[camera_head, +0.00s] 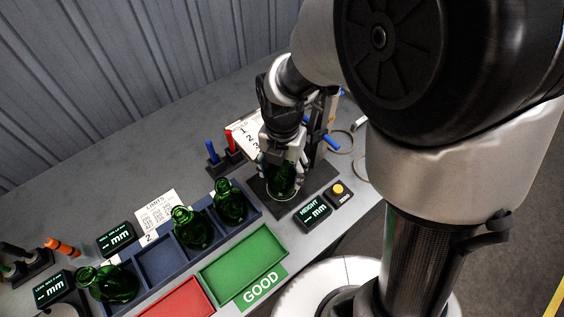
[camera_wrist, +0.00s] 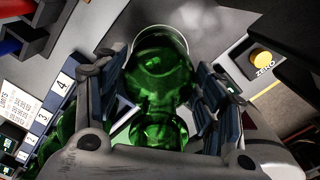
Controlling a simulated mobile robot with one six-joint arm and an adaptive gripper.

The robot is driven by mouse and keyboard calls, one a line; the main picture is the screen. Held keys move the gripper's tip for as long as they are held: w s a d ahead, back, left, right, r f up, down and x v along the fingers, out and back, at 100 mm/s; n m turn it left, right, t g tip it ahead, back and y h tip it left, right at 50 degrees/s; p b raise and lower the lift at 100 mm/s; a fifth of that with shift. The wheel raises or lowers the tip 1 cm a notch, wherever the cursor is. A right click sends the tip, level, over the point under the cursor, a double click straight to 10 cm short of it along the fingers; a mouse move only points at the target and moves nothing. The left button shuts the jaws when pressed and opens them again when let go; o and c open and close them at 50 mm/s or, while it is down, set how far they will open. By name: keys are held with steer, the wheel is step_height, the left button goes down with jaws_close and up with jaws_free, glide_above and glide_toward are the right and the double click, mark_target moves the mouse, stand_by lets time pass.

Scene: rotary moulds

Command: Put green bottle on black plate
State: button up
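A green bottle (camera_head: 281,180) is at the black plate (camera_head: 311,190) of the height station in the head view. Its base seems to be at the pale ring on the plate; whether it rests there or hovers slightly is unclear. My gripper (camera_head: 284,168) is above it, pointing down, with fingers on both sides. In the wrist view the bottle (camera_wrist: 158,75) lies between the two fingers of my gripper (camera_wrist: 165,108). Whether the pads touch it is unclear. Other green bottles stand in the blue tray (camera_head: 153,262), and one (camera_head: 108,284) is at the lower left.
The height display (camera_head: 312,213) and the yellow zero button (camera_head: 338,188) are close to the plate. A green GOOD tray (camera_head: 243,266) and a red tray (camera_head: 177,300) lie in front. Blue and red gauges (camera_head: 231,143) stand behind. The grey table (camera_head: 120,170) is clear at the back left.

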steer(key=o, duration=0.3)
step_height(320, 180, up, 12)
steer(key=p, duration=0.4)
steer(key=shift+s+d+r+m, duration=0.1)
steer(key=shift+d+r+m, duration=0.05)
steer(key=shift+r+m, duration=0.3)
steer(key=s+d+r+m+t, duration=0.1)
steer(key=s+d+r+m, duration=0.2)
steer(key=m, duration=0.7)
steer(key=s+d+r+m+t, duration=0.2)
steer(key=s+m, duration=0.4)
steer(key=m, duration=0.4)
steer(key=s+d+r+m+t, duration=0.1)
steer(key=s+d+r+m, duration=0.3)
steer(key=m, duration=0.6)
steer(key=shift+s+d+t, duration=0.2)
steer(key=shift+d+t, duration=0.1)
steer(key=shift+d, duration=0.45)
